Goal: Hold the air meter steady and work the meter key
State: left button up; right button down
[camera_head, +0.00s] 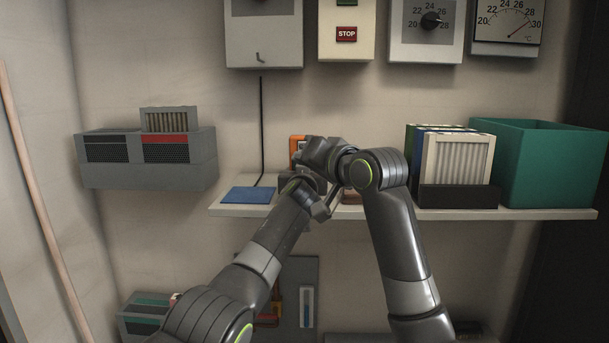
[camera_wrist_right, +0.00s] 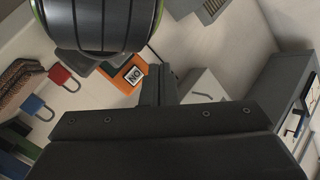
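The air meter, an orange-cased device (camera_head: 297,143), stands at the shelf behind my grippers and is mostly hidden by them in the head view. In the right wrist view its orange case (camera_wrist_right: 121,73) shows with a white label reading "ON", seen upside down. My left gripper (camera_head: 318,193) is in front of the meter, low near the shelf. My right gripper (camera_head: 318,155) is just above it, close in front of the meter. Both sets of fingertips are largely hidden, so I cannot tell whether either is shut or touching the meter. I cannot make out the key apart from the label.
The shelf (camera_head: 420,214) holds a blue mat (camera_head: 248,194) at left, upright filters (camera_head: 458,160) and a green bin (camera_head: 552,165) at right. A grey rack box (camera_head: 150,172) is on the left wall. Control boxes (camera_head: 346,45) hang above. Red and blue padlocks (camera_wrist_right: 62,77) show in the wrist view.

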jog(key=shift+w, duration=4.4)
jog(key=shift+w, duration=0.15)
jog(key=shift+w+r, duration=0.1)
jog(key=shift+w, duration=0.25)
jog(key=shift+s, duration=0.55)
send_near(295, 147)
jog(key=s+a, duration=0.1)
jog(key=a, duration=0.1)
jog(key=s+a, duration=0.1)
jog(key=shift+s+a+f, duration=0.1)
jog(key=shift+s+f, duration=0.2)
